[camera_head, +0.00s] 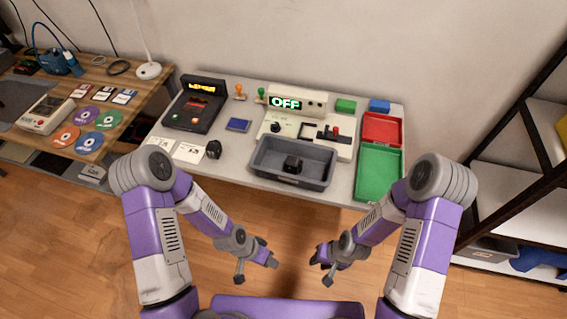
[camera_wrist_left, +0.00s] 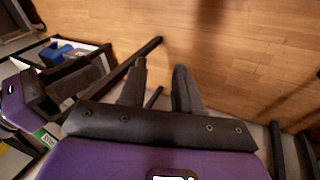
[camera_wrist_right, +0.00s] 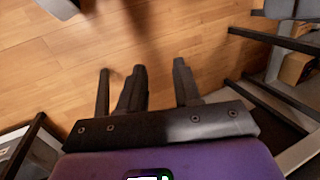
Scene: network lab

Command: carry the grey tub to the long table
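The grey tub (camera_head: 310,182) stands on the front part of the light grey table (camera_head: 230,172) in the head view, with a small black object (camera_head: 293,164) inside it. My left gripper (camera_head: 270,261) and my right gripper (camera_head: 319,259) are in front of that table, below the tub in the picture, apart from it and from each other. The left wrist view shows two separated fingers (camera_wrist_left: 160,68) with nothing between them. The right wrist view also shows two separated fingers (camera_wrist_right: 160,66) with floor between them. I cannot tell which table is the long one.
A wooden-topped table (camera_head: 140,82) with discs, floppy disks and devices stands at left. Beside the tub are a console with an OFF display (camera_head: 286,103), a green tray (camera_head: 379,172) and a red tray (camera_head: 382,129). A black-framed shelf (camera_head: 500,150) stands at right. Wooden floor is open in front.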

